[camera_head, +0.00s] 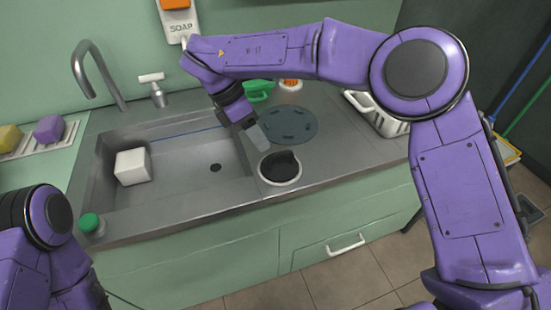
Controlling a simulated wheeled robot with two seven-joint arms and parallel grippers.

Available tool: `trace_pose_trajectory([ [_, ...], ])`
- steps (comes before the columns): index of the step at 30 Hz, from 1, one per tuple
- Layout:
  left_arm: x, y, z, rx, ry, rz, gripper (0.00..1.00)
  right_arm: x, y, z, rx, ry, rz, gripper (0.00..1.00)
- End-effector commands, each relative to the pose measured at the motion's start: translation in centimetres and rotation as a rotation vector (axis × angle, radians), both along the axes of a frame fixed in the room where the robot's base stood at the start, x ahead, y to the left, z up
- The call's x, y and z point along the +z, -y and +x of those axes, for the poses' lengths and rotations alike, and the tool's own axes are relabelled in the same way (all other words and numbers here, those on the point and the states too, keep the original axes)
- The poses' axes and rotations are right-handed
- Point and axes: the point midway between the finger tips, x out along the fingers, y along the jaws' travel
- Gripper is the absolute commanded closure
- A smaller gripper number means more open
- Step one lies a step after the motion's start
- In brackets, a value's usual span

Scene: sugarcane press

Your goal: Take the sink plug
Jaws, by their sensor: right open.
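The sink (225,185) has a dark round drain hole (215,167) in its floor. A round white-rimmed holder (280,181) with a black piece (280,162) inside sits on the counter right of the sink; I cannot tell for sure whether the black piece is the sink plug. My right gripper (258,137) is open, pointing down above the counter just behind this holder, apart from it. It partly covers the sink's right edge. My left arm shows at the lower left, but its gripper is out of view.
A white block (132,167) lies in the sink. A faucet (97,75) and tap handle (154,88) stand behind it. A grey disc (290,125), green item (257,91) and white rack (385,119) are at the right. A green-capped jar (90,224) stands front left.

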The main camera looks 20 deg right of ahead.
Motion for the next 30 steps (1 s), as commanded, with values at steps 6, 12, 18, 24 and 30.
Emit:
trace_pose_trajectory([
  [6,0.1,0.0,0.0,0.0,0.0,0.0,0.53,-2.4,2.0,-0.7,-0.013,-0.001,0.001,0.56],
  [12,0.5,0.0,0.0,0.0,0.001,-0.001,0.53,-5.5,3.6,-1.5,-0.01,-0.003,0.001,0.56],
  [18,0.5,0.0,0.0,0.0,0.0,0.0,0.53,-6.4,3.9,-1.5,-0.01,0.001,0.001,0.56],
  [24,0.5,0.0,0.0,0.0,0.0,0.0,0.53,-6.4,3.8,-1.5,-0.009,0.0,0.0,0.85],
  [30,0.5,0.0,0.0,0.0,0.0,0.0,0.53,-6.4,3.8,-1.5,-0.008,0.0,0.0,1.0],
])
